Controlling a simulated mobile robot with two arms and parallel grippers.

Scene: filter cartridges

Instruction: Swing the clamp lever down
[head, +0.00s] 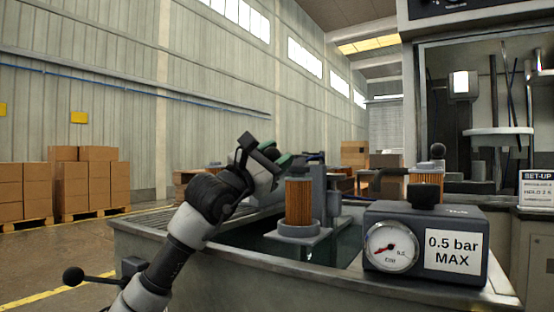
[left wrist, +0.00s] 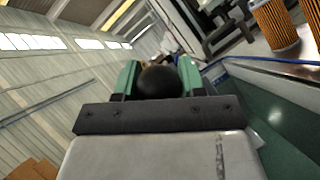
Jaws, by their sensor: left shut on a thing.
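My left gripper (head: 279,160) reaches in from the left, above and beside the nearer orange filter cartridge (head: 299,202). In the left wrist view its green fingers (left wrist: 158,78) are shut on a black ball knob (left wrist: 158,83), which looks like the clamp lever's end. The lever's shaft is hidden behind the gripper. The nearer cartridge stands upright in a grey ring on a fixture in the tank (head: 262,262). My right gripper is not in view.
A dark gauge box (head: 424,210) labelled "0.5 bar MAX" sits on the tank's front right rim. Another black ball-ended lever (head: 74,277) sticks out at the lower left, near my arm. Cartons (head: 85,180) stand on pallets at the far left.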

